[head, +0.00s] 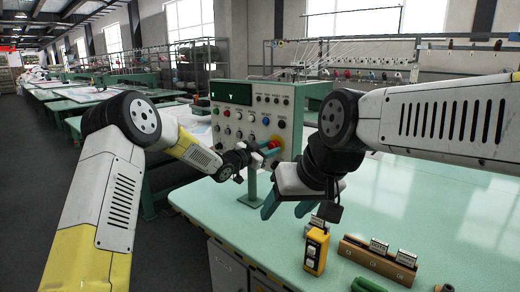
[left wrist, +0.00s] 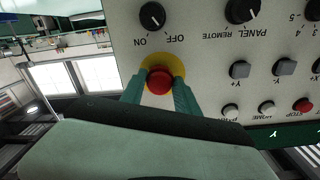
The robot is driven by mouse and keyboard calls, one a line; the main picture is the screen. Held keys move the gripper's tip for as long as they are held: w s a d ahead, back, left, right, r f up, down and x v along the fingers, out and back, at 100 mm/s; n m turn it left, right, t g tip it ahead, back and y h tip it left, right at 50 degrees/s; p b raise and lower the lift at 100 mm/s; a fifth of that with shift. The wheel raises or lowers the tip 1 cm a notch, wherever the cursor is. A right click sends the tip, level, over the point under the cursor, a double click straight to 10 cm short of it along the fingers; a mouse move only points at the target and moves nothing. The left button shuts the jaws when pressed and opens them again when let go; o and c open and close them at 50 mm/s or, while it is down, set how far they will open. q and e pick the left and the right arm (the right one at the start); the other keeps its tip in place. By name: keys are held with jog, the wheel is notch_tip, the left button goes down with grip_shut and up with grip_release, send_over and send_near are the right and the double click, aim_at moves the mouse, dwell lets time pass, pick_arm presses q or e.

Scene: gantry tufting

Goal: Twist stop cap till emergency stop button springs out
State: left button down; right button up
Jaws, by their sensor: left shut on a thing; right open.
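The red emergency stop cap (left wrist: 159,81) sits on a yellow round plate (left wrist: 176,68) on the control panel; in the left wrist view the panel appears upside down. My left gripper (left wrist: 160,92) has its two green fingers on either side of the cap, shut on it. In the head view the red cap (head: 273,144) shows at the panel's lower right, with my left gripper (head: 262,149) at it. The control panel (head: 240,133) is a pale box on a green post. My right gripper (head: 286,206) is open and empty over the table, in front of the panel.
A green table (head: 420,215) spreads to the right. On it are a yellow box-shaped device (head: 316,250) and a wooden block (head: 375,262) holding small metal parts. Panel knobs and push buttons sit near the cap, including the ON/OFF knob (left wrist: 152,15). More tables stand behind left.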

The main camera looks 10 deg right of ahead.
pick_arm(q)
jog(key=m, duration=0.6)
dwell(0.6)
jog(key=c, duration=0.9)
grip_release()
jog(key=shift+a, duration=0.1)
jog(key=v, duration=0.7)
jog(key=shift+s+a, duration=0.2)
jog(key=shift+s, duration=0.15)
jog(key=shift+r, duration=0.1)
